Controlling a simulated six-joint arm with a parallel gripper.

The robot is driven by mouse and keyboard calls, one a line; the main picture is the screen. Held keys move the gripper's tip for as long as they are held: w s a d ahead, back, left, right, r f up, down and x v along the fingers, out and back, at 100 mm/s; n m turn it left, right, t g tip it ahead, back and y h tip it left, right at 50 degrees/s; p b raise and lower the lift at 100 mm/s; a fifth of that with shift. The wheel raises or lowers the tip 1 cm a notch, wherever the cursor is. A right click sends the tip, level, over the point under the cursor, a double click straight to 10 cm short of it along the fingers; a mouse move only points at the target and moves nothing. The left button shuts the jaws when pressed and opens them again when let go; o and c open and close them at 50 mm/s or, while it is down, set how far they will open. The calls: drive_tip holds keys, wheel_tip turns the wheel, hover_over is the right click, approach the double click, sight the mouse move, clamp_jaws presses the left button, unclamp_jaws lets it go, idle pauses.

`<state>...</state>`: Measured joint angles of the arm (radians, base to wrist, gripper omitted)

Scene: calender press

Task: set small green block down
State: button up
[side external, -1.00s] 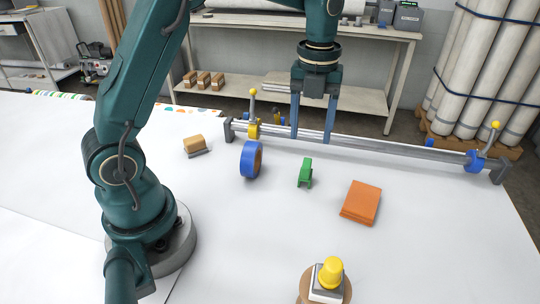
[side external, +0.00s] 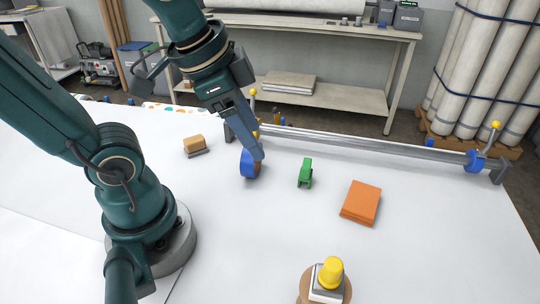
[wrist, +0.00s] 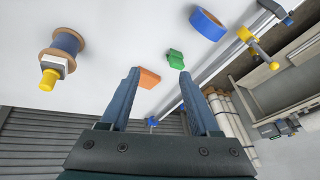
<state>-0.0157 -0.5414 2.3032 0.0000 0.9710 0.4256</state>
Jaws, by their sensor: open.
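The small green block (side external: 305,173) stands on the white table, right of the blue tape roll (side external: 247,164) and left of the orange block (side external: 361,203). The green block also shows in the wrist view (wrist: 175,58), beyond my fingertips. My gripper (side external: 257,154) is tilted, its fingers slanting down to the right and overlapping the tape roll in the side view; I cannot tell if they touch it. In the wrist view my gripper (wrist: 157,72) has its two fingers spread wide, with nothing held between them.
A metal roller bar (side external: 370,147) with yellow-knobbed levers runs along the table's back edge. A brown block on a grey base (side external: 195,145) lies left. A spool with a yellow-topped piece (side external: 330,272) stands at the front. The table right of the orange block is clear.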

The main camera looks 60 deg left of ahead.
drive_tip(key=n, duration=0.1)
drive_tip(key=s+f+n, duration=0.1)
drive_tip(key=n, duration=0.1)
drive_tip(key=s+n+t, duration=0.1)
drive_tip(key=shift+s+d+f+n, duration=0.15)
drive_tip(key=shift+s+f+n, duration=0.05)
drive_tip(key=shift+s+n, duration=0.1)
idle(1.0)
